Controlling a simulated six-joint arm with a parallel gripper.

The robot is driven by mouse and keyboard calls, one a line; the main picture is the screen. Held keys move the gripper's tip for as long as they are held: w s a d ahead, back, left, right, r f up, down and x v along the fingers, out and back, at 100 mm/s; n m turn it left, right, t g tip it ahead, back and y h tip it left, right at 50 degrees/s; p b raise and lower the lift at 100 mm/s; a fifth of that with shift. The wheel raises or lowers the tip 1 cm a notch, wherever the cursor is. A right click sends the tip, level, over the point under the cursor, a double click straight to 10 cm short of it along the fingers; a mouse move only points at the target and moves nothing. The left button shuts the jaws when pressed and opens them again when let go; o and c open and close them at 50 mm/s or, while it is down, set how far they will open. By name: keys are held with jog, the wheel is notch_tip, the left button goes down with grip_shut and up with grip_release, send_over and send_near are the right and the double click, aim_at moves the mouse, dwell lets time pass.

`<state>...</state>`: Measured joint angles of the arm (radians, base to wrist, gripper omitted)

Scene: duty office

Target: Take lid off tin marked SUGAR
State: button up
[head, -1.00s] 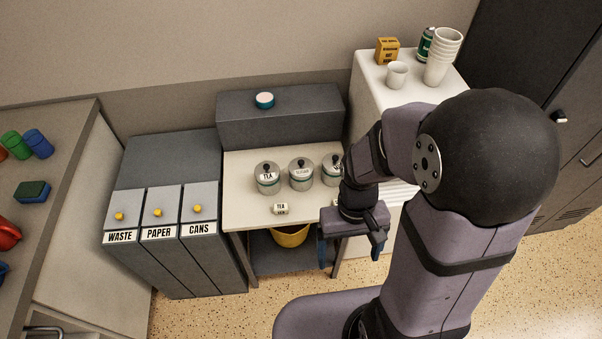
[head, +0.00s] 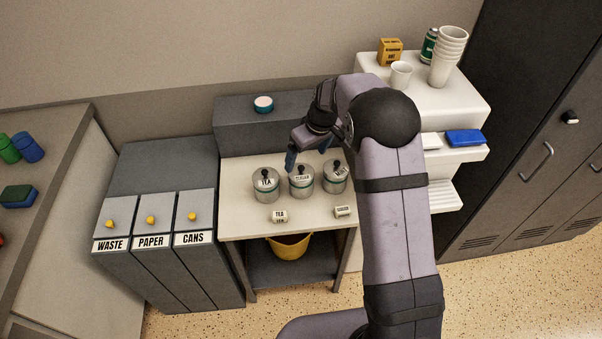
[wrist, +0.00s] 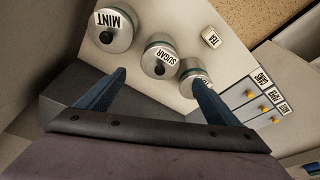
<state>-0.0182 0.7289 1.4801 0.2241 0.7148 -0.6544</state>
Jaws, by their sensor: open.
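The tin marked SUGAR (head: 302,182) stands in the middle of a row of three metal tins on the pale counter, its lid with a dark knob on. It also shows in the wrist view (wrist: 159,60), upside down. The TEA tin (head: 266,184) is to its left and the third tin (head: 335,176), which reads MINT in the wrist view (wrist: 111,30), is to its right. My gripper (head: 290,158) is above and behind the row, near the TEA and SUGAR tins. In the wrist view its blue fingers (wrist: 160,85) are apart and empty, pointing towards the SUGAR tin.
Two small label blocks, one reading TEA (head: 279,216) and another (head: 343,211), lie in front of the tins. A grey raised box (head: 240,127) holding a round teal-and-white item (head: 263,104) stands behind. Bins (head: 155,220) are left; a white cabinet (head: 460,88) with cups is right.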

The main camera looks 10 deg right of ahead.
aim_at(302, 167)
jog(key=shift+n, duration=0.4)
jog(key=shift+p+x, duration=1.7)
jog(key=shift+x, duration=1.95)
jog(key=c, duration=1.1)
